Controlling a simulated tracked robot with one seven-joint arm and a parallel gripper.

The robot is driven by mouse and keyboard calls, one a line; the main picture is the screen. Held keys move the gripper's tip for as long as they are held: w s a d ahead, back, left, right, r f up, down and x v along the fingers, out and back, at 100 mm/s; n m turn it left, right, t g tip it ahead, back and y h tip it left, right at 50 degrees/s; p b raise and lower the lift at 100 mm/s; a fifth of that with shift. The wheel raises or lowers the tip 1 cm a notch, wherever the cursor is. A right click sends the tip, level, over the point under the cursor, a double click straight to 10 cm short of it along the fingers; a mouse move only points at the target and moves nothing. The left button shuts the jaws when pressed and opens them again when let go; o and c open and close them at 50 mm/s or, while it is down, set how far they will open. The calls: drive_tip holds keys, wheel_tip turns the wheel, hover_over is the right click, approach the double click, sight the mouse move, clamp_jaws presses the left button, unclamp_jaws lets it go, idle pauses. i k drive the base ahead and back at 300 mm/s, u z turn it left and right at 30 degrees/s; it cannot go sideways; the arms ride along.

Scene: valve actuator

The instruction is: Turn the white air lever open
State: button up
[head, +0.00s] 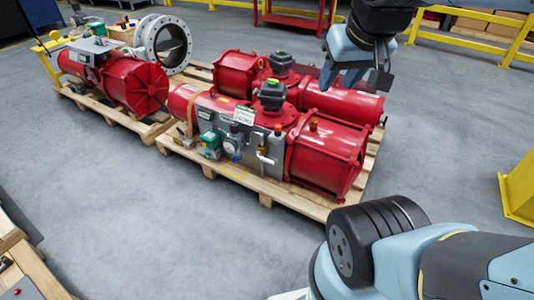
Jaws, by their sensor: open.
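The white air lever (265,157) is a small bent handle on the front panel of the nearer red actuator (325,160). It sits beside a brass fitting (261,142), and its lower end hangs down in front of the grey panel. It is small, so its exact angle is hard to tell. My gripper (354,82) is at the upper right, open and empty, with its fingers pointing down. In the picture it is above and to the right of the lever, over the actuators' right side and well apart from the lever.
The actuators rest on a wooden pallet (242,180). A gauge (231,146) and a green-capped device (209,143) are left of the lever. Another red actuator (120,82) stands at left. A yellow barrier (480,42) is behind.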

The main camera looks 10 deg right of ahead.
sight(258, 155)
drive_tip(key=z, duration=0.05)
drive_tip(key=i, duration=0.9)
drive_tip(key=u, duration=0.2)
drive_tip(key=k, duration=0.85)
drive_tip(key=z, duration=0.2)
drive_tip(key=i, duration=0.85)
drive_tip(key=u, duration=0.1)
